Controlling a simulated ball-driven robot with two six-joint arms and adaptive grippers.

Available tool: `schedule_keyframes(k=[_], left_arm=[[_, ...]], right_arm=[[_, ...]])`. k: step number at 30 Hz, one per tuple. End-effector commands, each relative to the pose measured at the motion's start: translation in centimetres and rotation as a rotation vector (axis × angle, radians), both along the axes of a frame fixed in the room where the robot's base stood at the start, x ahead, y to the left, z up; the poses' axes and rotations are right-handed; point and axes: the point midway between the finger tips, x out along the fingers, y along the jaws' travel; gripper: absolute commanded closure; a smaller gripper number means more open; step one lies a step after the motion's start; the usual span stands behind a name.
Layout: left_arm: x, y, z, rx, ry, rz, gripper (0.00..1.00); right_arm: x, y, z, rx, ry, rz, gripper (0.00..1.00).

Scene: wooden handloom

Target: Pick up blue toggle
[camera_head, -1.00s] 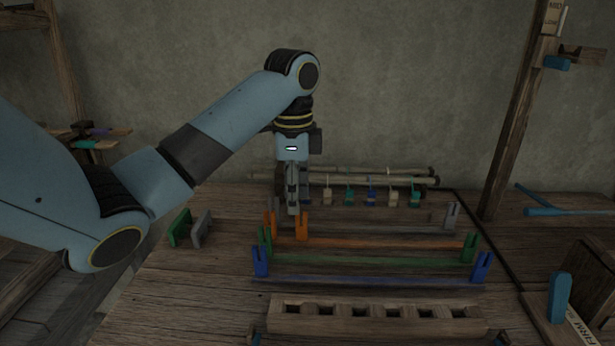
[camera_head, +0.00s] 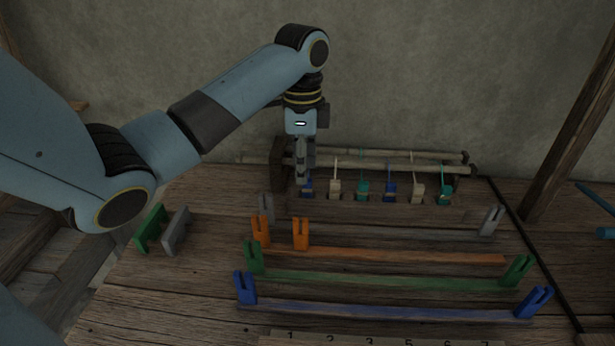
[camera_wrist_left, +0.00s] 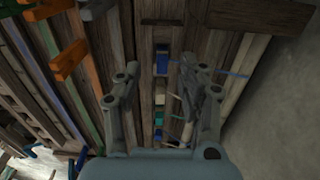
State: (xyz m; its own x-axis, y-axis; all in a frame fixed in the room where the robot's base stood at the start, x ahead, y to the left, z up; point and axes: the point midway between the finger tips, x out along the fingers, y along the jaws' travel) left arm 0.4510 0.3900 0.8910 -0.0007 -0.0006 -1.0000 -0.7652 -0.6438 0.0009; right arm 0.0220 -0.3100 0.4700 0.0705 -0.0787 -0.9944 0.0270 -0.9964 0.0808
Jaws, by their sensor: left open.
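A row of small toggles hangs on cords from a wooden rack at the back of the table. The blue toggle (camera_head: 308,187) at the left end of the row is partly behind my left gripper (camera_head: 302,180). In the left wrist view, this blue toggle (camera_wrist_left: 162,61) shows just beyond the space between the open, empty fingers (camera_wrist_left: 155,78). A second blue toggle (camera_head: 390,191) hangs further right, past a cream toggle (camera_head: 335,189) and a teal toggle (camera_head: 362,189). I cannot tell whether the fingers touch anything. My right gripper is out of view.
In front stand grey, orange (camera_head: 301,234), green (camera_head: 253,257) and blue forked holders (camera_head: 245,288) with coloured strips. Green (camera_head: 151,229) and grey (camera_head: 176,231) pieces stand at the left. Rods (camera_head: 380,165) lie behind the row, near the wall.

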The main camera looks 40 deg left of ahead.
Motion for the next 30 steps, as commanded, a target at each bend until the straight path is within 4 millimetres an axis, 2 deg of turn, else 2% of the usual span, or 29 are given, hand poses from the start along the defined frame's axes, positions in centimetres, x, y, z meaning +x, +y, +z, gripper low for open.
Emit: schedule_keyframes(k=[9,18,27,30], left_arm=[[0.8,-0.4,-4.5,-0.001,0.002,0.001,0.6],[0.8,-0.4,-5.0,0.0,0.0,0.0,0.61],[0.8,-0.4,-4.9,0.001,0.001,0.0,0.99],[0.8,-0.4,-4.9,0.001,0.001,0.0,0.99]], right_arm=[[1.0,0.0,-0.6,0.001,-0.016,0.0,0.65],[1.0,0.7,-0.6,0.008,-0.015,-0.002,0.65],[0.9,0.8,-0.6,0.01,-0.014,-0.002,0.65],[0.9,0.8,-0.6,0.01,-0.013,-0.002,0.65]])
